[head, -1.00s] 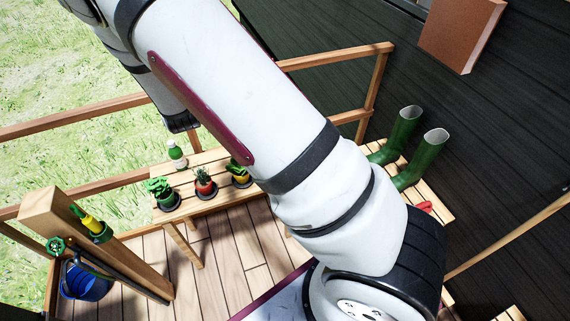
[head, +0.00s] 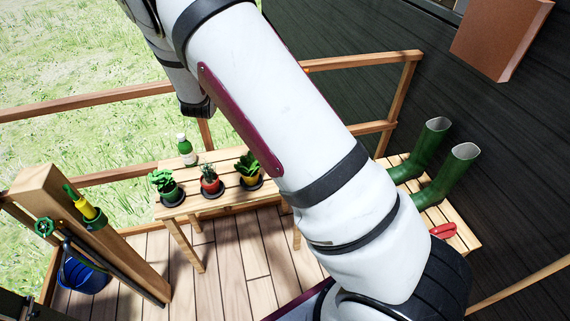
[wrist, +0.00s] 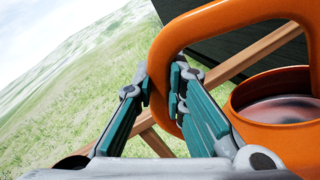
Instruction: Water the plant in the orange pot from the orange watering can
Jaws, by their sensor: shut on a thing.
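My gripper (wrist: 161,76) is shut on the thick handle of the orange watering can (wrist: 268,136) in the wrist view. The can's round opening shows a dark, shiny surface inside; its spout is out of view. The head view shows neither the can nor my gripper.
A green-and-white bottle (head: 186,150) stands at the back of the table (head: 230,203). Green boots (head: 446,176) stand on a slatted bench at right. A wooden post (head: 105,246) with a hose and a blue bucket (head: 84,276) are at left. Railings edge the deck.

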